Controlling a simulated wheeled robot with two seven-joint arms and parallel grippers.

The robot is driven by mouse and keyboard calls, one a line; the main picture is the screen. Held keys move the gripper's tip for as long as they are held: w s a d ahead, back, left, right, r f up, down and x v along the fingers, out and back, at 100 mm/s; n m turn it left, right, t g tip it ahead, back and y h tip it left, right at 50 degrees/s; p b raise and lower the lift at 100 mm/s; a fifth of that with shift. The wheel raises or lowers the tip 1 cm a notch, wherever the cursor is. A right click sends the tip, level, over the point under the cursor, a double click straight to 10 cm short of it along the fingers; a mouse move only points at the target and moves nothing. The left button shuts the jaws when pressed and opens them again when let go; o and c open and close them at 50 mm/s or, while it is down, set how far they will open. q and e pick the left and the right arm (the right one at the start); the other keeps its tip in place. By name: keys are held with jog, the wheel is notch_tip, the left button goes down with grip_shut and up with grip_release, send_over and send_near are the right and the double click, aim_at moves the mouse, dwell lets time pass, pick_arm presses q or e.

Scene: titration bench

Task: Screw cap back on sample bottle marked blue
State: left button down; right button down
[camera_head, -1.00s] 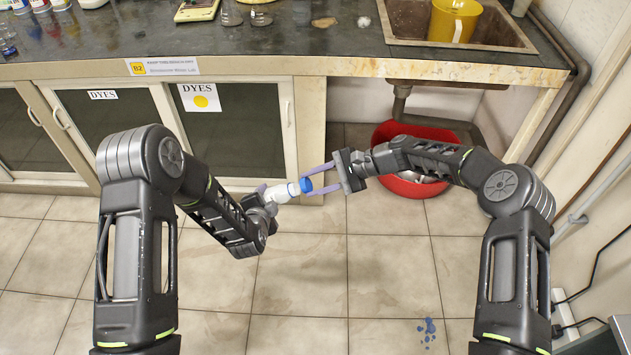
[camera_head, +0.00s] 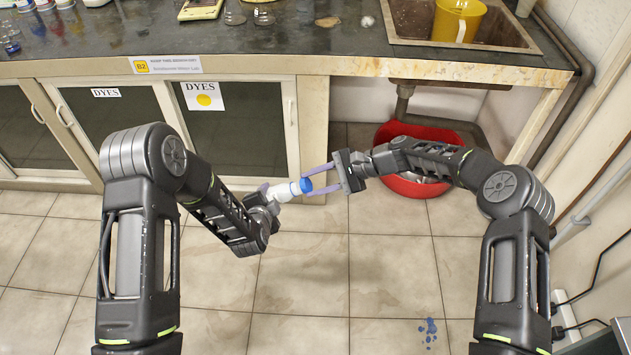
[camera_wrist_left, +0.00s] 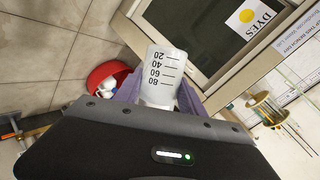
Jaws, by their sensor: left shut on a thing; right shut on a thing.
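A small white bottle (camera_head: 281,193) with a blue band (camera_head: 295,188) is held tilted in the air, its blue end toward the right. My left gripper (camera_head: 272,193) is shut on its body. In the left wrist view the translucent bottle (camera_wrist_left: 160,72) shows graduation marks between the purple fingers. My right gripper (camera_head: 319,180) is shut on a blue cap (camera_head: 306,185) at the bottle's right end. Cap and bottle are lined up and very close; I cannot tell whether they touch or the threads engage. The cap is not visible in the left wrist view.
The dark bench top (camera_head: 290,40) with glassware and a sink (camera_head: 480,35) lies behind, above the cabinets. A red basin (camera_head: 410,185) stands on the floor under the sink, behind my right gripper. Blue spots (camera_head: 428,330) mark the floor tiles. The space around the bottle is open.

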jog(key=shift+x, duration=1.1)
dwell(1.9)
jog(key=c, duration=0.8)
grip_release()
jog(key=shift+c, duration=0.2)
grip_shut()
